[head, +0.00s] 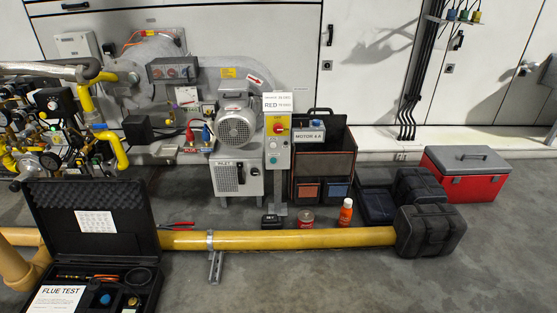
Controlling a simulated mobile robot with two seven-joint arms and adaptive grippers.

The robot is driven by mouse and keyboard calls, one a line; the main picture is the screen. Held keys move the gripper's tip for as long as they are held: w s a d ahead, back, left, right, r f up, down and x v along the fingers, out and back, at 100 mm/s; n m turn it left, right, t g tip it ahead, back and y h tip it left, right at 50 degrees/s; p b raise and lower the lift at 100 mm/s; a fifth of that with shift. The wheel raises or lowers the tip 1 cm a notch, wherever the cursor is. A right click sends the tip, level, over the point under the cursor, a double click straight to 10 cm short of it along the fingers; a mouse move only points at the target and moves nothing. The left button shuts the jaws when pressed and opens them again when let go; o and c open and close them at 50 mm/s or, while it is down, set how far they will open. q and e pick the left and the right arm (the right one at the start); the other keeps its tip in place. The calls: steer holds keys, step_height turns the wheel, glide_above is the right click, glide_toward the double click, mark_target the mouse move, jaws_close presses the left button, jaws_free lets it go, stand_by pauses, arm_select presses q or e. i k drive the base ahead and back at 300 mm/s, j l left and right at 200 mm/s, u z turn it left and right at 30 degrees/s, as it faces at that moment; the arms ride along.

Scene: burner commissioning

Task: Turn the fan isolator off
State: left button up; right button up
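The fan isolator (278,128) is a small red switch on a yellow plate. It sits at the top of a narrow grey control post (278,155) in front of the fan. A white label reading RED is above it, and round buttons and a green one are below. The handle's exact angle is too small to tell. A dark and grey shape at the right edge looks like part of my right gripper (549,73), far from the isolator and cut off by the frame. My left gripper is not in view.
A yellow pipe (290,240) runs low across the floor before the post. The grey fan (237,127) stands left of it, a tool bag (323,165) right. An open black case (95,235), dark cases (430,230) and a red toolbox (464,174) flank it.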

mark_target(277, 128)
steer(key=i+z, duration=0.25)
steer(key=z, duration=0.15)
steer(key=i+z, duration=0.3)
steer(key=z, duration=0.15)
